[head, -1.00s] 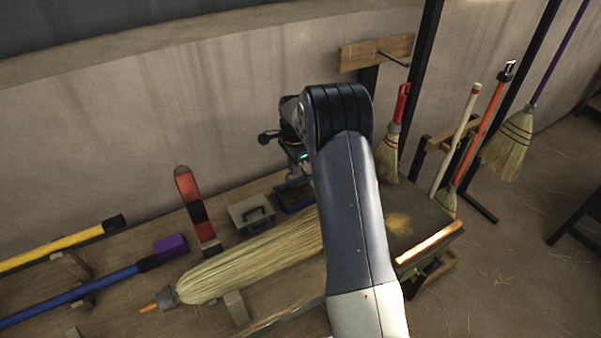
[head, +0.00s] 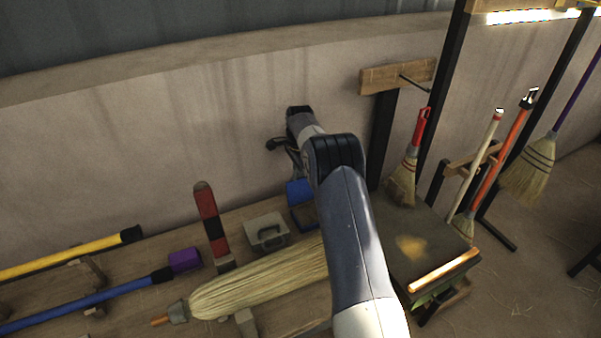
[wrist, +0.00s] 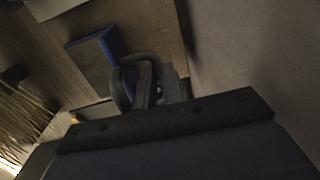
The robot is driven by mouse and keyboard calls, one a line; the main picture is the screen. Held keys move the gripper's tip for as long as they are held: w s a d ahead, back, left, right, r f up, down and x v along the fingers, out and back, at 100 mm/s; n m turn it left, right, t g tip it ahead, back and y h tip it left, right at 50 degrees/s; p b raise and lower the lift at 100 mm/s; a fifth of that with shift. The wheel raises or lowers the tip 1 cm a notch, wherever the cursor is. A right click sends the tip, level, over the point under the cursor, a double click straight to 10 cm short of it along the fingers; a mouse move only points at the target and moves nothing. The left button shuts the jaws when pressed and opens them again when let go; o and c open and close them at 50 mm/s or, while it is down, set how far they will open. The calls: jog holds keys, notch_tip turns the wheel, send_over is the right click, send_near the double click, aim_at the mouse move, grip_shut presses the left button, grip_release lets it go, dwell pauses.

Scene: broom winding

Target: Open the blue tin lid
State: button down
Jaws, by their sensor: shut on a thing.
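The blue tin stands on the bench near the wall in the head view, with its dark box (head: 306,216) below and its blue lid (head: 298,190) raised above the back of it. I cannot tell whether the lid is still joined to the box. My gripper (wrist: 145,87) is shut on the lid's handle, as far as the dim wrist view shows. The tin's blue wall (wrist: 110,41) shows beyond the gripper there. My arm partly hides the gripper in the head view.
A red and black upright piece (head: 209,217) stands further left. A large straw broom head (head: 262,284) lies in front. The wall (head: 200,130) is close behind.

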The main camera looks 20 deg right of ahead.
jog(key=shift+w+a, duration=0.15)
jog(key=shift+w, duration=0.15)
dwell(0.4)
jog(key=c, duration=1.5)
grip_release()
jog(key=shift+w+f, duration=0.15)
jog(key=shift+f, duration=0.05)
notch_tip(320, 180, up, 11)
jog(key=b, duration=0.1)
jog(key=shift+s, duration=0.35)
jog(key=shift+f, duration=0.2)
jog(key=shift+w+f, duration=0.15)
jog(key=shift+f, duration=3.3)
jog(key=shift+r, duration=0.15)
